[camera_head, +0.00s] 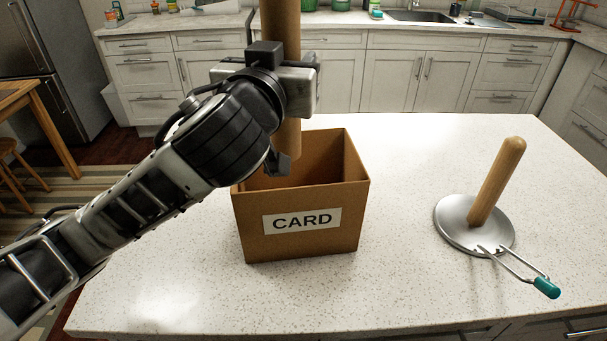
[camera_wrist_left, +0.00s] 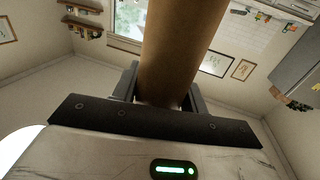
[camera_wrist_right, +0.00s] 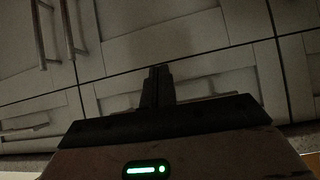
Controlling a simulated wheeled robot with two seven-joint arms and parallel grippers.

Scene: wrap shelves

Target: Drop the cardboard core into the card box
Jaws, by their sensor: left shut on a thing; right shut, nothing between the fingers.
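The cardboard core (camera_head: 288,139) is a long brown tube held upright by my left gripper (camera_head: 284,158). The core also fills the middle of the left wrist view (camera_wrist_left: 180,50), between the two fingers. In the head view its lower end is over the opening of the card box (camera_head: 301,222), an open brown box with a CARD label on its front. My left forearm hides the box's left rear corner, and I cannot tell how far the core's end is above the box floor. My right gripper (camera_wrist_right: 157,85) shows only in the right wrist view, shut and empty in front of cabinet fronts.
A round metal stand (camera_head: 455,228) with an upright wooden post (camera_head: 497,181) is on the right of the white speckled worktop (camera_head: 410,290). A thin metal arm with a green tip (camera_head: 546,287) sticks out from its base. The worktop between box and stand is clear.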

